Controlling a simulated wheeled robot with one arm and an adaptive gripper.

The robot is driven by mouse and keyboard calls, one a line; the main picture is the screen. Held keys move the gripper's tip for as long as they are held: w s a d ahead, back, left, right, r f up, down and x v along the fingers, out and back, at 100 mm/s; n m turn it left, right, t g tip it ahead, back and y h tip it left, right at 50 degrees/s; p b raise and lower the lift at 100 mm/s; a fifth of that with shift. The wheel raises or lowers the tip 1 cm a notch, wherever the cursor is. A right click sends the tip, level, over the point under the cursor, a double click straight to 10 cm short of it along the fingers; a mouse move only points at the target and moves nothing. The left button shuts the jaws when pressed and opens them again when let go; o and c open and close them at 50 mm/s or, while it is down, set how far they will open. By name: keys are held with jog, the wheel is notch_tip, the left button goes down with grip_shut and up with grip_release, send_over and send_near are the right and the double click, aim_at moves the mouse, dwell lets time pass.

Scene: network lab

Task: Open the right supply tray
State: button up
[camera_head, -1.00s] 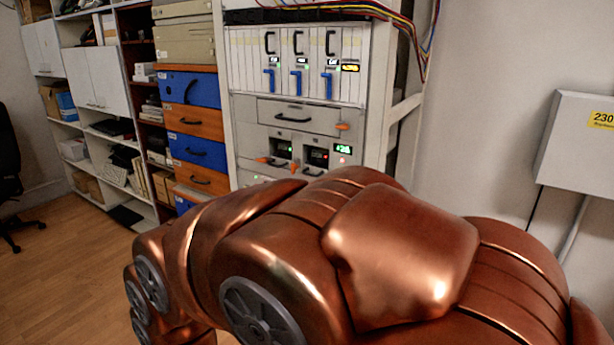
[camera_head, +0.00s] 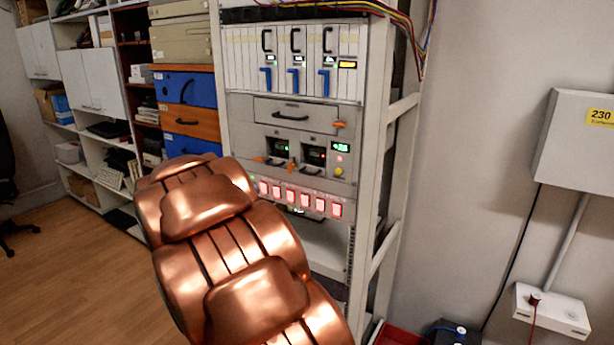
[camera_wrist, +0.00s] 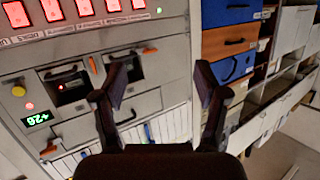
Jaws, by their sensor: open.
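The right supply tray (camera_head: 314,156) is in the grey rack unit, a dark-windowed bay beside the green display. It also shows in the wrist view (camera_wrist: 72,88), which is turned nearly upside down, with a red light in its window. It looks flush with the panel. The left supply tray (camera_head: 279,147) is beside it, partly behind a finger in the wrist view. My gripper (camera_wrist: 160,82) is open and empty, in front of the rack's edge. Its left-hand finger overlaps the left tray; the right-hand finger is over the blue and orange drawers. My arm hides the gripper in the head view.
A row of lit red switches (camera_head: 299,197) sits below the trays, and a wide handled drawer (camera_head: 297,115) above. Blue and orange drawers (camera_head: 190,121) stand left of the rack. A grey wall box (camera_head: 580,145) hangs at right.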

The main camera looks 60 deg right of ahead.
aim_at(307, 174)
jog(key=shift+s+d+r+m+g+h+p, duration=0.25)
jog(key=shift+s+d+m+g+h, duration=1.2)
jog(key=shift+d, duration=1.8)
jog(key=shift+s+d+r+m+g+h+p, duration=0.3)
jog(key=shift+s+d+g, duration=0.8)
jog(key=shift+s+d, duration=1.55)
jog(key=shift+s+d+r+m+g+h+p, duration=0.15)
jog(key=shift+s+d+m+g+h, duration=0.9)
jog(key=shift+d, duration=2.75)
jog(key=shift+s+f, duration=0.1)
jog(key=shift+s, duration=0.05)
jog(key=c, duration=1.4)
